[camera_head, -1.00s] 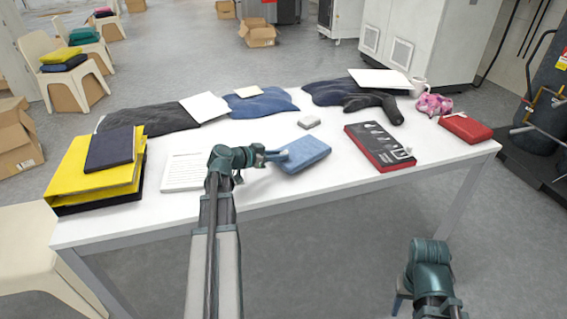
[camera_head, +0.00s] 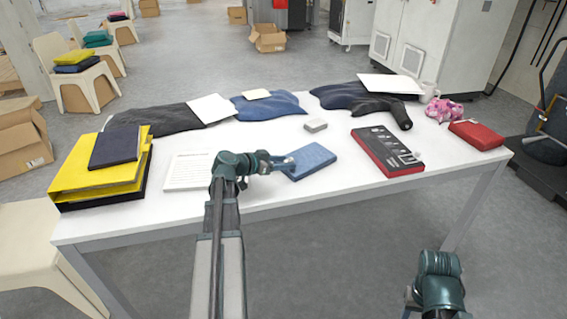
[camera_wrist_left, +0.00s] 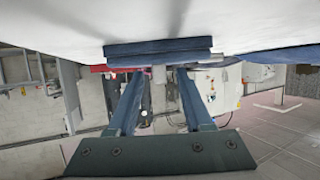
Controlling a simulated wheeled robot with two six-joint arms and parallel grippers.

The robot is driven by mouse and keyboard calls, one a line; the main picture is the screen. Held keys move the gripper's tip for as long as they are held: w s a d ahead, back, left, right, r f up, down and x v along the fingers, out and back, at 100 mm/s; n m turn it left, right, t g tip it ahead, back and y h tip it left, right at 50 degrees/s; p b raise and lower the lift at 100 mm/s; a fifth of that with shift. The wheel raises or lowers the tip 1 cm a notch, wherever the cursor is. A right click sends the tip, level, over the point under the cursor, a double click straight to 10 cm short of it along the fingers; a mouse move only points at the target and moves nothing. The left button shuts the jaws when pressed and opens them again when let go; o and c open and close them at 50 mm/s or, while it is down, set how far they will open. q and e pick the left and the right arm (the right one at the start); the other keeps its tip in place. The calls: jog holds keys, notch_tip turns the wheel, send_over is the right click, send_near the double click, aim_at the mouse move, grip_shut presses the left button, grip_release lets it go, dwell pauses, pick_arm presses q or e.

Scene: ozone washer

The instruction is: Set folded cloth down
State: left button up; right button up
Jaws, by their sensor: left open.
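The blue folded cloth (camera_head: 310,162) lies flat on the white table (camera_head: 255,192), near its front edge. My left gripper (camera_head: 284,163) is open, low over the table at the cloth's left side. In the left wrist view the cloth (camera_wrist_left: 158,48) shows edge-on as a dark blue stack against the white tabletop, just beyond the spread fingertips of the left gripper (camera_wrist_left: 157,75). Whether a fingertip still touches the cloth I cannot tell. My right arm is at the lower right, below the table; its gripper (camera_head: 412,300) shows only in part and its jaws are unclear.
A yellow binder (camera_head: 80,172) with a dark book and a white sheet (camera_head: 187,172) lie to the left. A black-and-red box (camera_head: 385,150) and a red case (camera_head: 476,134) lie to the right. Dark garments line the back. A small grey block (camera_head: 316,125) sits behind the cloth.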

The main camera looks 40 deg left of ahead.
pick_arm(q)
jog(key=shift+s+r, duration=0.1)
jog(key=shift+r, duration=0.15)
jog(key=p+v, duration=0.4)
jog(key=v, duration=0.6)
jog(key=shift+s+r, duration=0.15)
jog(key=shift+s, duration=0.05)
jog(key=shift+s+a+r+p, duration=0.15)
jog(key=shift+s+a+p, duration=0.15)
jog(key=shift+s, duration=0.3)
